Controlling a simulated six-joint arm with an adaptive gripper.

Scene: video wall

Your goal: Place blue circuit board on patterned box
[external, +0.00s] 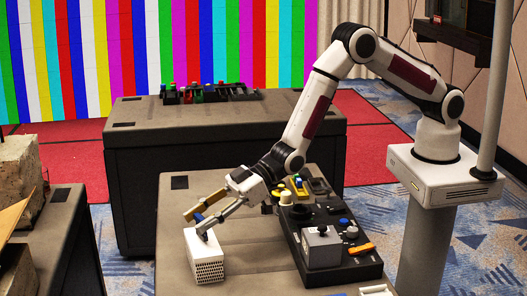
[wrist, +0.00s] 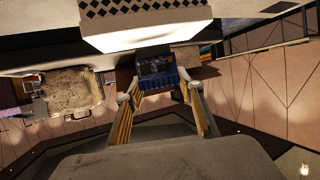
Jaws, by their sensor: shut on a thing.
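The blue circuit board (wrist: 157,72) is between my fingertips in the wrist view, with a blue edge facing the camera. In the external view only a small blue bit (external: 198,217) of it shows between the fingers. My gripper (external: 197,222) is shut on it, just above the white patterned box (external: 204,262). The box stands on the near table, with a dark hole pattern on its side. In the wrist view the box (wrist: 145,30) is bright and fills the top, just beyond the board. I cannot tell whether board and box touch.
A black control panel (external: 335,262) with knobs and a joystick stands right of the box. Yellow devices (external: 312,186) sit behind it. The near table (external: 182,205) has free room left of the panel. Another table behind carries colored parts (external: 205,92). Concrete blocks (external: 18,175) stand at left.

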